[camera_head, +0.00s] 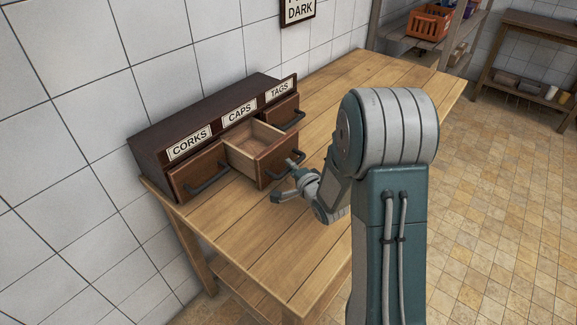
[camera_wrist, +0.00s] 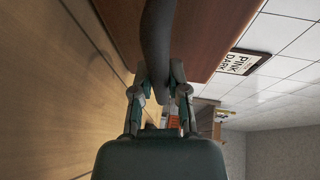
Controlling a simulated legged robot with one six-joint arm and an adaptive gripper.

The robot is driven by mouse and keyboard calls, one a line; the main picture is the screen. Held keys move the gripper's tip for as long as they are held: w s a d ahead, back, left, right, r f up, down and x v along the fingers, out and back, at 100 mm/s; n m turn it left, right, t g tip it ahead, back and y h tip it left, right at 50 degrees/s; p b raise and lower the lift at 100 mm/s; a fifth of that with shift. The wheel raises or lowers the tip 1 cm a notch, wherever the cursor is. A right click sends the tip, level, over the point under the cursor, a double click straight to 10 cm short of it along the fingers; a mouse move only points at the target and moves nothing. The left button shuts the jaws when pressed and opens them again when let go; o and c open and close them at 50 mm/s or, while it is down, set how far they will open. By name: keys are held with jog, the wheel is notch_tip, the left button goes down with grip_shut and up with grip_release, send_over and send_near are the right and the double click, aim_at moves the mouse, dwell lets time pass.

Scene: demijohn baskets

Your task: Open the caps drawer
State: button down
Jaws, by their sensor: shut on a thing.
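A dark wooden cabinet (camera_head: 160,130) with three drawers stands on the table against the tiled wall. Its labels read CORKS, CAPS and TAGS. The caps drawer (camera_head: 262,147), in the middle, is pulled well out, and its bare inside shows as empty. My gripper (camera_head: 288,178) is at the front of this drawer, shut on its dark handle (camera_head: 291,165). In the wrist view the two fingers of my gripper (camera_wrist: 160,90) close around the dark handle bar (camera_wrist: 157,45), in front of the brown drawer face (camera_wrist: 205,35).
The corks drawer (camera_head: 190,172) on the left and the tags drawer (camera_head: 283,109) on the right look shut. The wooden table (camera_head: 345,85) is clear around the cabinet. An orange crate (camera_head: 428,21) sits on a shelf at the back.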

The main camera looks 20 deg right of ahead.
jog(key=c, duration=0.6)
grip_release()
jog(key=shift+f, duration=0.25)
jog(key=shift+c, duration=0.2)
jog(key=shift+r, duration=0.1)
jog(key=v, duration=0.7)
jog(key=shift+s, duration=0.15)
jog(key=s+r+n+g+h, duration=0.45)
jog(key=s+r+n, duration=0.2)
jog(key=r, duration=0.35)
jog(key=s+a+r+n+g, duration=0.1)
jog(key=s+a+n+g, duration=0.1)
jog(key=s, duration=0.4)
jog(key=s+a+r+n+g+y, duration=0.1)
jog(key=s+a+r+n, duration=0.1)
jog(key=s, duration=0.4)
jog(key=s+a+r+n+g, duration=0.2)
jog(key=s+n, duration=0.2)
jog(key=s, duration=0.2)
jog(key=shift+s+r+g, duration=0.15)
jog(key=shift+s+g, duration=0.1)
jog(key=shift+g, duration=0.1)
